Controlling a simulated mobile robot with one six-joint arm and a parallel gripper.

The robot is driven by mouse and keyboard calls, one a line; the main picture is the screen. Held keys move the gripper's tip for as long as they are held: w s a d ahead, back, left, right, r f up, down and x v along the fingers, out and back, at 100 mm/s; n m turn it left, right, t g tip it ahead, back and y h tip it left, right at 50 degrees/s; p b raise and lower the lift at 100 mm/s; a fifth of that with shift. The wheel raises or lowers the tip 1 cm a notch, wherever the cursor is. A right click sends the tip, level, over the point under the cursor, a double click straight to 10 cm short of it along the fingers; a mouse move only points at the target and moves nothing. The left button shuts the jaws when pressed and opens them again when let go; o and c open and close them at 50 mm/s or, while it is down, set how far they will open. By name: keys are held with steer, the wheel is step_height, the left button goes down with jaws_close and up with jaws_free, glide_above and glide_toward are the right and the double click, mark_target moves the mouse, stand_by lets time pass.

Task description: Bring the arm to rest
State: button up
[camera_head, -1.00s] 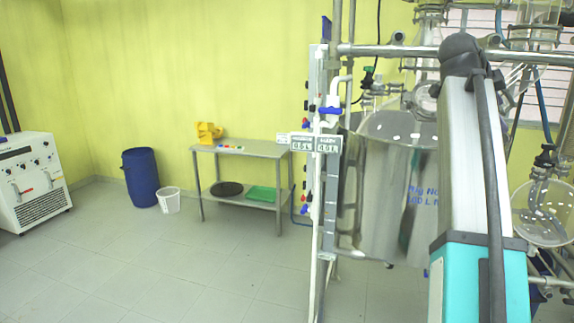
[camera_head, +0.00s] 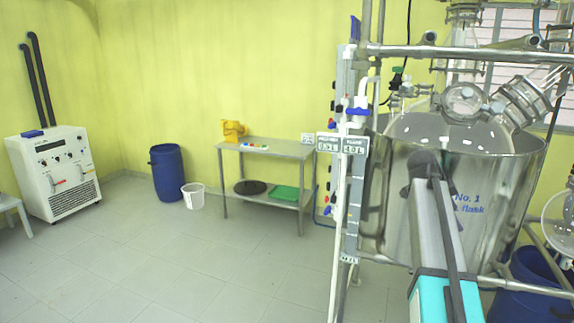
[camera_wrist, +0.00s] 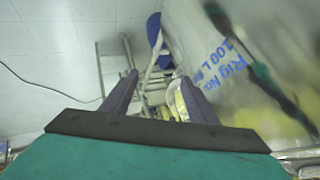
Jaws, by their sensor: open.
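My arm (camera_head: 445,250), grey with a teal section, rises at the lower right of the head view, in front of the large glass reactor (camera_head: 400,215). The reactor's side with blue lettering (camera_wrist: 225,65) is close on the right in the wrist view, and a metal frame (camera_wrist: 150,85) shows beyond the fingers.
Steel pipes and a control panel (camera_head: 342,143) stand left of the reactor. A steel table (camera_head: 280,149) with a yellow object (camera_head: 232,130), a blue barrel (camera_head: 167,172), a white bucket (camera_head: 193,195) and a white machine (camera_head: 55,172) stand along the walls.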

steer(key=s+a+f+n+g+y, duration=0.1)
steer(key=a+f, duration=0.3)
steer(key=f, duration=0.7)
steer(key=a+f+n+g+y, duration=0.15)
steer(key=a+f, duration=0.25)
steer(key=f, duration=0.7)
steer(key=s+a+f+n, duration=0.1)
steer(key=s+a+f, duration=0.2)
steer(key=f, duration=0.4)
steer(key=s+a+f+n+g, duration=0.1)
steer(key=s+a+f+n, duration=0.2)
steer(key=f, duration=0.4)
steer(key=s+a+f, duration=0.3)
steer(key=s+f, duration=0.1)
steer(key=f, duration=0.3)
steer(key=s+a+f+n+g+y, duration=0.1)
steer(key=s+a+f+n, duration=0.4)
steer(key=s, duration=0.7)
steer(key=s+a+f+n+g+y, duration=0.2)
steer(key=s+a+f+n, duration=0.3)
steer(key=s+f, duration=0.5)
steer(key=s+a+f+n+g+y, duration=0.1)
steer(key=s+a+f+n, duration=0.4)
steer(key=s, duration=0.9)
steer(key=shift+a+f+n+g+y, duration=0.35)
steer(key=shift+a+f+y, duration=0.4)
steer(key=shift+a+f, duration=0.45)
